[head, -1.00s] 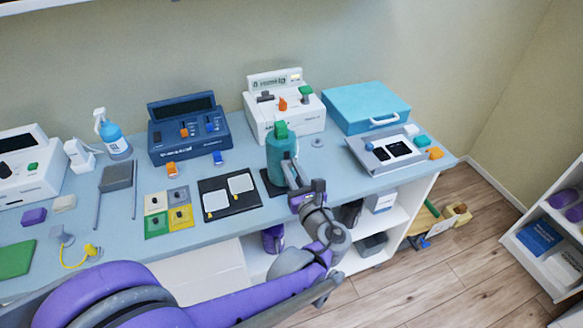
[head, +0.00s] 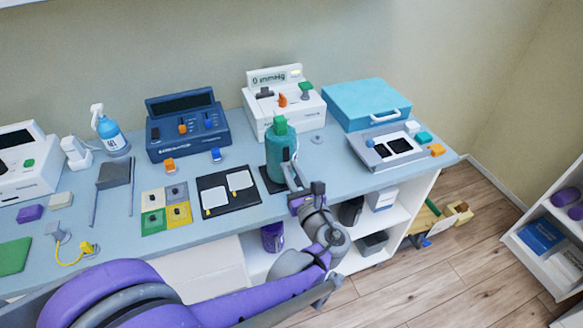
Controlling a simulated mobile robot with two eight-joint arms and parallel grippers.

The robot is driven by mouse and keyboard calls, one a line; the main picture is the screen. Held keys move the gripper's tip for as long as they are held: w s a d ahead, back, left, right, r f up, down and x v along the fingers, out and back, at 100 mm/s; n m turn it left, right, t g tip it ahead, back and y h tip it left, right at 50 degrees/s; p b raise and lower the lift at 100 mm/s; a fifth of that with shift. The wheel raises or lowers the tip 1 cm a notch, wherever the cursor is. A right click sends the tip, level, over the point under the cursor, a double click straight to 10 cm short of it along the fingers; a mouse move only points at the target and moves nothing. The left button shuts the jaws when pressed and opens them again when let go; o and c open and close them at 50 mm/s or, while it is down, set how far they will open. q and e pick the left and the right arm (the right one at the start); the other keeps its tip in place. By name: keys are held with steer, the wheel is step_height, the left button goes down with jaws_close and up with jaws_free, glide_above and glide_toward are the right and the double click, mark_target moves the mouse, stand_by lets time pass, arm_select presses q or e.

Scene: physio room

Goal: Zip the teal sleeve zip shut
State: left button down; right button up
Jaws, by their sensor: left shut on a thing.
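The teal sleeve (head: 278,158) stands upright on a dark base (head: 267,181) near the front edge of the table, with a green piece (head: 279,124) on top. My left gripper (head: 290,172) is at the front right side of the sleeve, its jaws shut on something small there. The zip and its pull are too small to make out, and the jaws hide what they hold. My right gripper is not in view.
Behind the sleeve stands a white device (head: 282,101). A blue case (head: 365,103) and a grey tray device (head: 388,147) are to the right. A black board with white pads (head: 228,193) lies just left.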

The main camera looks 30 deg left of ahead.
arm_select(q)
step_height(320, 180, down, 5)
steer(key=b, duration=0.3)
steer(key=shift+f, duration=0.1)
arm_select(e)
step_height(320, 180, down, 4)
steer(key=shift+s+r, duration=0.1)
arm_select(q)
steer(key=c, duration=0.8)
jaws_free()
steer(key=shift+d, duration=0.1)
steer(key=v, duration=1)
steer(key=shift+s+d+p, duration=0.2)
steer(key=shift+s+p, duration=0.05)
steer(key=shift+p, duration=0.05)
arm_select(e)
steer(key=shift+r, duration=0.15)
